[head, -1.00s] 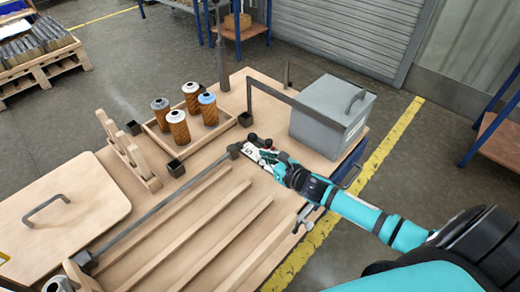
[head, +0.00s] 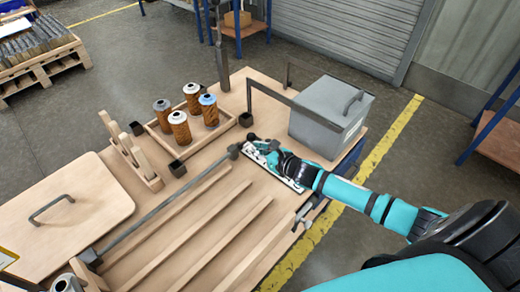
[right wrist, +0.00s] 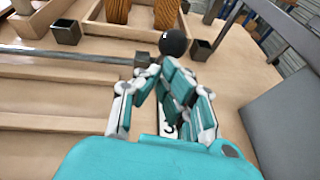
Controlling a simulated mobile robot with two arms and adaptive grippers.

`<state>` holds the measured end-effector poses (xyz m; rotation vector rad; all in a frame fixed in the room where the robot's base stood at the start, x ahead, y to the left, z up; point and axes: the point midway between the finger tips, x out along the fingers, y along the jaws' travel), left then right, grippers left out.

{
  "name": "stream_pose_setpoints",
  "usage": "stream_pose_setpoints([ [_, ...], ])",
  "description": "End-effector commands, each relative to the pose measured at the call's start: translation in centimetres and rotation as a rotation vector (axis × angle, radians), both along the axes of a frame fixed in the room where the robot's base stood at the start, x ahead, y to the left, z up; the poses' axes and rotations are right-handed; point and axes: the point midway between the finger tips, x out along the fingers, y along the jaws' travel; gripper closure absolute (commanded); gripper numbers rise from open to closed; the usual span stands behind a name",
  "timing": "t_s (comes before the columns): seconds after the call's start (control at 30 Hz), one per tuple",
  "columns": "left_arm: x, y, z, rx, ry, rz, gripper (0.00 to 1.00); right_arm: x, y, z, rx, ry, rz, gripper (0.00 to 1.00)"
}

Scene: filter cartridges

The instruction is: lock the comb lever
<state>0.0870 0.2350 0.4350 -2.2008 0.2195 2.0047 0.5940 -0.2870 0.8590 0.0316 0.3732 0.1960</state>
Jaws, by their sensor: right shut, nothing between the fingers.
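A long grey rod (head: 165,205) runs across the wooden bench and ends in a small dark block (head: 234,151); both show in the right wrist view, the rod (right wrist: 70,57) at left. A black ball knob (head: 252,137), which looks like the lever's end, is just past the block. It also shows in the right wrist view (right wrist: 173,43). My right gripper (head: 256,149) is shut and empty, its fingertips (right wrist: 160,70) close to the knob. I cannot tell whether they touch it. The lever's arm is mostly hidden by the gripper. My left gripper is not in view.
Several brown filter cartridges (head: 180,128) stand in or around a shallow wooden tray (head: 218,134). A grey box (head: 325,125) with a handle and a dark frame rail (head: 285,100) stand right of the knob. Wooden ribs (head: 190,235) run along the bench. A notched wooden comb (head: 128,148) stands left.

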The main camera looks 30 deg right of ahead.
Motion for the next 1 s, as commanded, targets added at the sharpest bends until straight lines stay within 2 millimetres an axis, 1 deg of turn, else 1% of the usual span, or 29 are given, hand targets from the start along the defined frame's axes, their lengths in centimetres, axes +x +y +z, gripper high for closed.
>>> stream_pose_setpoints([
  [0.03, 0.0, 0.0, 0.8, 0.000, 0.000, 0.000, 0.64, 0.3, 0.0, 0.8, -0.008, 0.010, 0.002, 1.00],
  [0.13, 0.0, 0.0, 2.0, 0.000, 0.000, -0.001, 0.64, 0.7, 0.1, 1.6, -0.025, 0.049, 0.002, 1.00],
  [0.23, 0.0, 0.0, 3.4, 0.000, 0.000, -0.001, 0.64, 1.2, 0.4, 2.2, -0.019, 0.053, 0.000, 1.00],
  [0.3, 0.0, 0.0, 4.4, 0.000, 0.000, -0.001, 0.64, 1.8, 0.6, 2.9, -0.020, 0.050, 0.001, 1.00],
  [0.4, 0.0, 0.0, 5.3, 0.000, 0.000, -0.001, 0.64, 2.8, 0.9, 3.7, -0.021, 0.049, 0.001, 1.00],
  [0.7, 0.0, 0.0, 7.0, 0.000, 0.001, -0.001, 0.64, 6.2, 2.1, 5.3, -0.019, 0.049, 0.001, 1.00],
  [1.0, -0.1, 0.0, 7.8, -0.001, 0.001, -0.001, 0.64, 9.3, 3.3, 5.9, -0.018, 0.051, 0.000, 1.00],
])
